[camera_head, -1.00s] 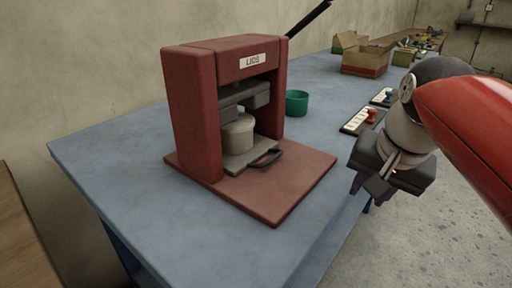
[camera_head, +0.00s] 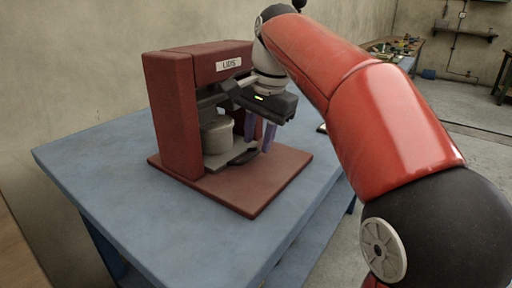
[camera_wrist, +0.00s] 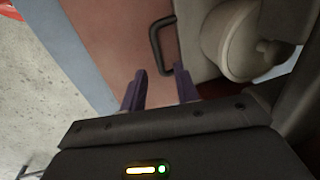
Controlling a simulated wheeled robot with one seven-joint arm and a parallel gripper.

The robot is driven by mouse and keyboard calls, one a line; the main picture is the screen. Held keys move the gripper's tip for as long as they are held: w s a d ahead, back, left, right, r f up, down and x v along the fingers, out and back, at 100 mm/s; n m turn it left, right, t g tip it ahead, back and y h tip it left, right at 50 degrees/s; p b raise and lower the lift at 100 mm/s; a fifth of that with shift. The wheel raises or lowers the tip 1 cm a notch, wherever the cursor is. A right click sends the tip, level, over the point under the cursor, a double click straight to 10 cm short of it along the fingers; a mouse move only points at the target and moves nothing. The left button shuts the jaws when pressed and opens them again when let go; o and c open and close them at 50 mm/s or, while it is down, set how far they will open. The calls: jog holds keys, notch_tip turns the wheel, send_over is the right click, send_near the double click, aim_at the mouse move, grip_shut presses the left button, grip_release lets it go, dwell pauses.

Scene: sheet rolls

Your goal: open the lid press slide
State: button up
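The red lid press (camera_head: 175,115), labelled LIDS, stands on a blue table. Its grey slide (camera_head: 224,159) carries a pale round tub (camera_head: 217,136) under the press head. The slide's dark handle (camera_head: 245,157) sticks out over the red base; the handle also shows in the wrist view (camera_wrist: 155,45). My gripper (camera_head: 259,145) points down at the press front, near the handle. The gripper partly hides the press's right side.
The blue table (camera_head: 95,160) has free room left and in front of the press. The red base plate (camera_head: 255,190) is bare in front of the slide. My arm hides the table behind the press. A cluttered bench (camera_head: 395,48) stands far back.

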jog(key=shift+w+a+f, duration=0.15)
jog(key=shift+f, duration=0.8)
jog(key=shift+c, duration=0.4)
grip_shut()
